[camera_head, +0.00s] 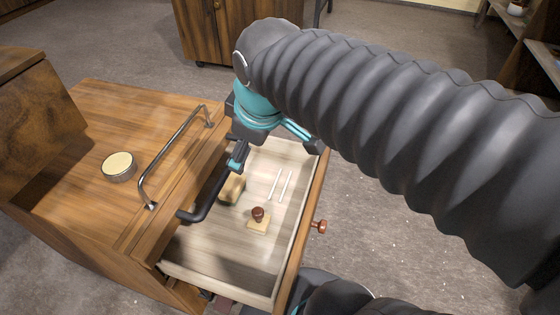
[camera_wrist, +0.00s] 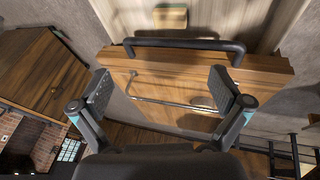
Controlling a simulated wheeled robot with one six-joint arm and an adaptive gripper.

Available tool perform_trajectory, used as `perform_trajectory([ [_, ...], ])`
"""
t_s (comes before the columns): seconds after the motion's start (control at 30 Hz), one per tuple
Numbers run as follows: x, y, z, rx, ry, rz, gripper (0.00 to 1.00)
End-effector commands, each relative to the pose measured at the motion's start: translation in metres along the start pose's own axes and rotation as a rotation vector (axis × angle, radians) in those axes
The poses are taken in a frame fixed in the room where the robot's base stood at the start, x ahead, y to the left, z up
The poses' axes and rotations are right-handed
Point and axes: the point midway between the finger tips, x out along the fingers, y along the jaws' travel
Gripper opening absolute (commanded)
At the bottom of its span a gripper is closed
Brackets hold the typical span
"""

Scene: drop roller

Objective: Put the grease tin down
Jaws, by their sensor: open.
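The grease tin (camera_head: 118,167), a low round silver tin with a cream top, sits flat on the wooden cabinet top (camera_head: 95,125) at the left of the head view. My gripper (camera_head: 275,150) is to the right of the tin, above the open drawer, well apart from it. Its two fingers are spread with nothing between them. In the wrist view my gripper (camera_wrist: 160,92) is also open and empty, with a wooden panel edge and its black handle (camera_wrist: 185,44) beyond the fingers. I cannot make out the tin in the wrist view.
The open drawer (camera_head: 220,281) holds a wooden block (camera_head: 232,189), a stamp with a dark red knob (camera_head: 258,215) and two white sticks (camera_head: 279,187). A metal rail (camera_head: 168,150) stands on the cabinet top, between tin and drawer. The top around the tin is clear.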

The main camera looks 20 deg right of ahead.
Motion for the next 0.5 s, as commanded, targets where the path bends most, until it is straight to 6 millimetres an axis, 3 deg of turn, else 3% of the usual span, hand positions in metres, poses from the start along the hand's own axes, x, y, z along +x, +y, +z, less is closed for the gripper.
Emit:
perform_trajectory([
  [0.03, 0.000, -0.001, 0.015, 0.110, 0.004, 0.012, 1.00],
  [0.2, 0.004, -0.008, 0.051, 0.460, 0.025, 0.039, 1.00],
  [0.33, 0.007, -0.013, 0.068, 0.645, 0.039, 0.052, 1.00],
  [0.5, 0.009, -0.017, 0.076, 0.750, 0.047, 0.058, 1.00],
])
